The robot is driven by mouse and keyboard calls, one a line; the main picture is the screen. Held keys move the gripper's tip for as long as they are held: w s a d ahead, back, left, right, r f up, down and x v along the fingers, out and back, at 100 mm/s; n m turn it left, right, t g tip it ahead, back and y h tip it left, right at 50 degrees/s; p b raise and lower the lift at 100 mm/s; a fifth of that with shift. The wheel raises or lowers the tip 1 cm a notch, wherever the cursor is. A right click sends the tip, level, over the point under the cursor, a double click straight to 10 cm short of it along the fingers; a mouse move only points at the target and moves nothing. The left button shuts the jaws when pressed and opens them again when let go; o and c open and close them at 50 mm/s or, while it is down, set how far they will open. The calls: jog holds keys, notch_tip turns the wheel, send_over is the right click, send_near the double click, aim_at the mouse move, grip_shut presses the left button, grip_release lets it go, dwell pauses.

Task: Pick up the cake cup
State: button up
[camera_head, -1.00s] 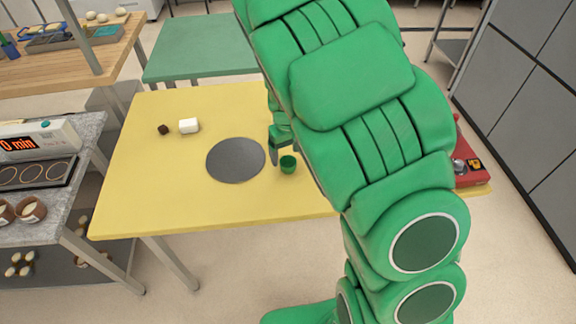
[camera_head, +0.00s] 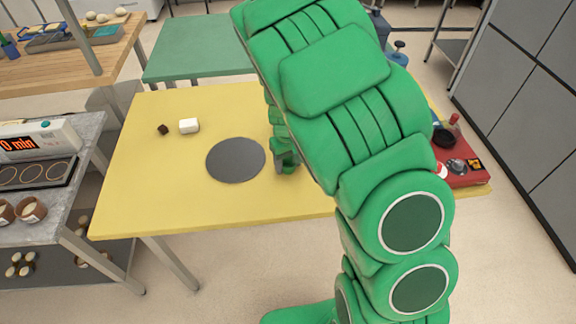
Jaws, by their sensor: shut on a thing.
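My gripper (camera_head: 281,163) is low over the yellow table (camera_head: 150,205), just right of the grey round disc (camera_head: 236,160). It is shut on the small green cup, which I take to be the cake cup. The cup is almost the same green as my gripper and is mostly hidden by it, so its outline is hard to make out. I cannot tell whether the cup still touches the table. My green arm covers the table's right part.
A white block (camera_head: 189,126) and a small dark brown piece (camera_head: 163,130) lie at the table's back left. A red box (camera_head: 462,168) with items stands at the right edge. Brown cups (camera_head: 31,209) sit on the left counter. The table's front left is clear.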

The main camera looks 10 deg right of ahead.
jog(key=shift+c, duration=0.8)
jog(key=shift+r, duration=0.1)
